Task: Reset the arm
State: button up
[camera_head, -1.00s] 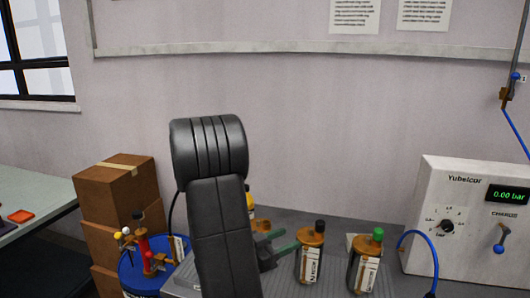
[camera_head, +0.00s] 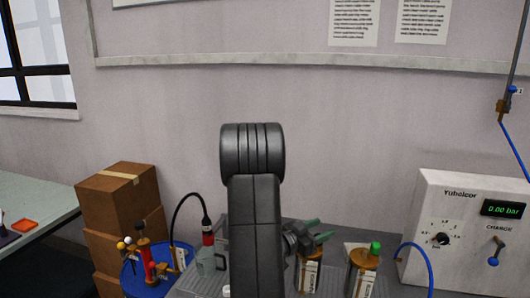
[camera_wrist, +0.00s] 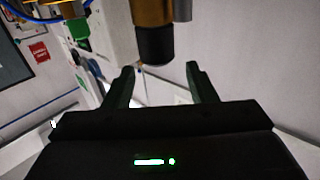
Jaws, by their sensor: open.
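My gripper (camera_head: 318,230) has green fingers and stands spread at the right of my dark arm, over the bench. In the wrist view my gripper (camera_wrist: 162,72) is open, with nothing between its fingers. An amber bottle (camera_head: 309,275) with a white label stands just below the gripper in the head view; its top is hidden by the gripper. In the wrist view a black cap (camera_wrist: 155,45) on an amber body lies just beyond the fingertips, apart from them.
A green-capped amber bottle (camera_head: 362,272) stands to the right, before the white Yubelcor box (camera_head: 460,235) reading 0.00 bar. At left are a blue round stand (camera_head: 135,280) with coloured parts, a black-and-red hose fitting (camera_head: 207,232) and cardboard boxes (camera_head: 115,195). The wall space above is free.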

jog(key=shift+r+p, duration=0.65)
jog(key=shift+r, duration=0.55)
jog(key=shift+r, duration=0.1)
